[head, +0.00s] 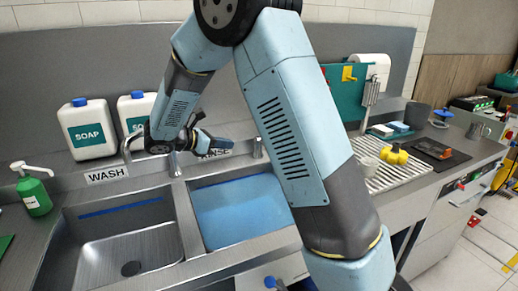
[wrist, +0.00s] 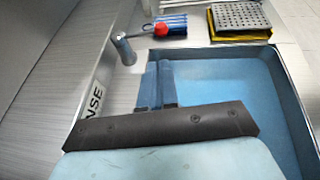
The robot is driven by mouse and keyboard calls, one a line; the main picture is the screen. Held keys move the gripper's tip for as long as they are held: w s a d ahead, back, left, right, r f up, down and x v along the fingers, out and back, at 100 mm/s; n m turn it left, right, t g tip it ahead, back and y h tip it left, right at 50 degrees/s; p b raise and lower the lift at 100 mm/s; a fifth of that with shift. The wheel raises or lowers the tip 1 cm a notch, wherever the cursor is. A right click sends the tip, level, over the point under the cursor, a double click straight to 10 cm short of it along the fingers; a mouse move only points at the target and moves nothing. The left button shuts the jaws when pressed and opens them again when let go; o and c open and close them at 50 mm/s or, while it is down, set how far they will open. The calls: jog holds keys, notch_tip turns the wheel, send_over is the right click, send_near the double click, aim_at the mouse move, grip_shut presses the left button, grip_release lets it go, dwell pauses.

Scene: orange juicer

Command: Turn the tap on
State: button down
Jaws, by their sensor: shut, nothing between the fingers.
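My gripper (head: 222,143) is above the back rim of the rinse sink (head: 240,210), in front of the partly hidden RINSE label (head: 213,153). In the wrist view its fingers (wrist: 160,72) are together and empty, over the edge of the blue basin (wrist: 235,75). A short metal post with a rounded top (head: 258,148) stands just right of the gripper; a similar post shows ahead and left of the fingers in the wrist view (wrist: 122,48), apart from them. Another post (head: 174,165) stands by the wash sink. A curved metal spout (head: 128,145) is near the WASH label. No running water shows.
Two white soap jugs (head: 87,128) stand behind the WASH label, and a green pump bottle (head: 35,195) is at far left. A ribbed drainboard (head: 385,172) with yellow items (head: 394,155) lies right of my arm. My arm links hide part of the counter.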

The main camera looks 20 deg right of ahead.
jog(key=x, duration=1.4)
